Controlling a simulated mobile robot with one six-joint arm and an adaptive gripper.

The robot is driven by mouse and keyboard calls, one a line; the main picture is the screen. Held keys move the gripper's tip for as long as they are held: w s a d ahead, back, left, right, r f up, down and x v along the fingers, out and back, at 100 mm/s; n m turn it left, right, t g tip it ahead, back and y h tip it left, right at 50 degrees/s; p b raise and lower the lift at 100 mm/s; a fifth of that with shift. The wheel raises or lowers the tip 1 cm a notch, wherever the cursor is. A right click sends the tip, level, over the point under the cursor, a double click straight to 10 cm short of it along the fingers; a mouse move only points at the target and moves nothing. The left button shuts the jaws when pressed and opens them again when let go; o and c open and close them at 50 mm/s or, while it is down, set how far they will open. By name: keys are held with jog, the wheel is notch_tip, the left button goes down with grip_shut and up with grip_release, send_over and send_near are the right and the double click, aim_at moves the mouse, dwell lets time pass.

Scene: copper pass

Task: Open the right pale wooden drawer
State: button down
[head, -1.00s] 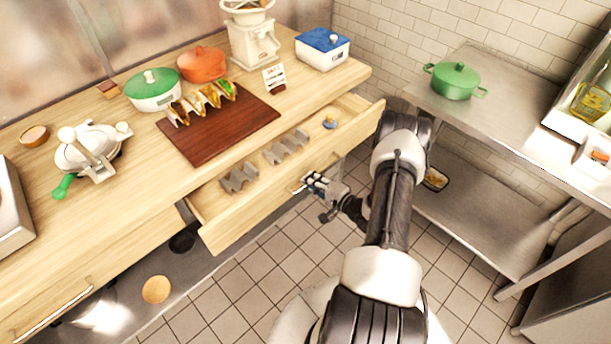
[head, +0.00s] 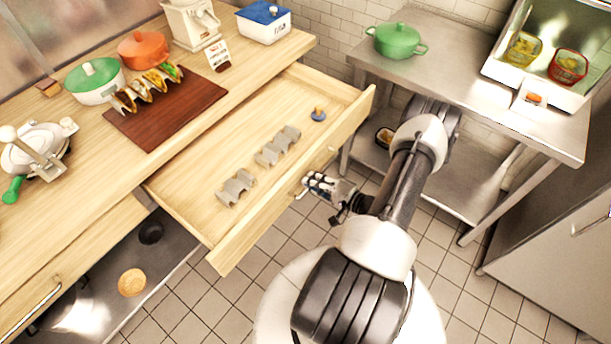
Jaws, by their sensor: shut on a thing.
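The right pale wooden drawer (head: 243,240) is pulled well out from under the pale wooden counter. Its inside shows two grey metal wavy holders (head: 236,189) and a small blue item with a wooden knob (head: 318,114). My gripper (head: 306,186) is at the middle of the drawer's front, shut on its metal handle. Most of the handle is hidden by the fingers.
The counter holds a dark red board (head: 165,112) with tacos, a green-lidded pot (head: 95,82), an orange pot (head: 143,50) and a blue-lidded box (head: 264,22). Tiled floor lies open before the drawer.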

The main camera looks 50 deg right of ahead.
jog(key=shift+s+r, duration=0.1)
jog(key=shift+r, duration=0.05)
jog(key=c, duration=2)
grip_release()
jog(key=shift+o, duration=0.2)
jog(key=shift+s, duration=0.15)
jog(key=v, duration=1.2)
jog(key=shift+d, duration=0.1)
